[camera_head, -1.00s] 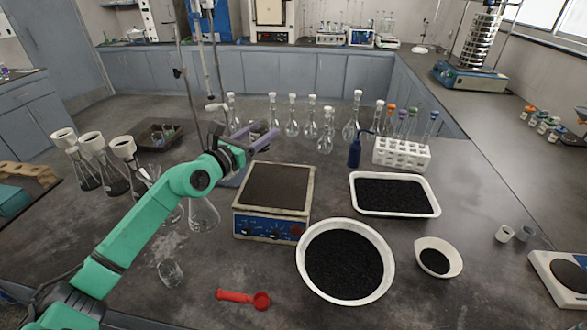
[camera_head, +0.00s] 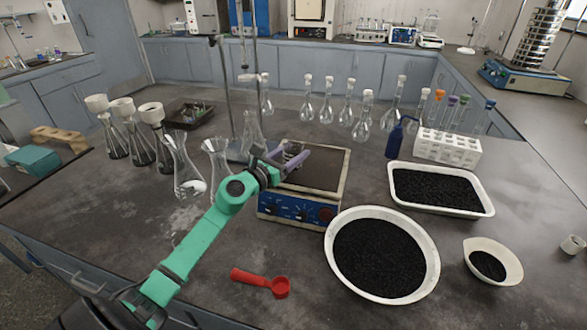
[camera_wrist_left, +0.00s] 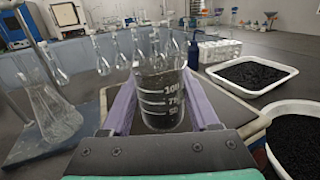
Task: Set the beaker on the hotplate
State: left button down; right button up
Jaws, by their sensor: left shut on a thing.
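The small clear beaker (camera_head: 292,149) is upright between the purple fingers of my left gripper (camera_head: 291,160), which is shut on it. The wrist view shows the beaker (camera_wrist_left: 160,98) close up, with white volume marks, and it looks empty. The hotplate (camera_head: 325,168) has a dark square top and a blue front panel with knobs. The beaker shows over the left, rear part of its top. I cannot tell whether its base touches the plate. My right gripper is not in view.
A stand (camera_head: 227,90) and conical flasks (camera_head: 184,165) are left of the hotplate. Volumetric flasks (camera_head: 347,100) stand behind it. A blue bottle (camera_head: 395,140), a white tray (camera_head: 440,190) and a bowl (camera_head: 385,258) of black grains are to the right. A red scoop (camera_head: 262,281) lies in front.

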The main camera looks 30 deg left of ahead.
pick_arm(q)
notch_tip(320, 180, down, 2)
jog(key=shift+w, duration=0.1)
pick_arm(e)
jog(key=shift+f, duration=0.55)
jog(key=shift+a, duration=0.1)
pick_arm(q)
jog(key=shift+f, duration=0.15)
jog(key=shift+c, duration=0.7)
grip_release()
jog(key=shift+b, duration=0.3)
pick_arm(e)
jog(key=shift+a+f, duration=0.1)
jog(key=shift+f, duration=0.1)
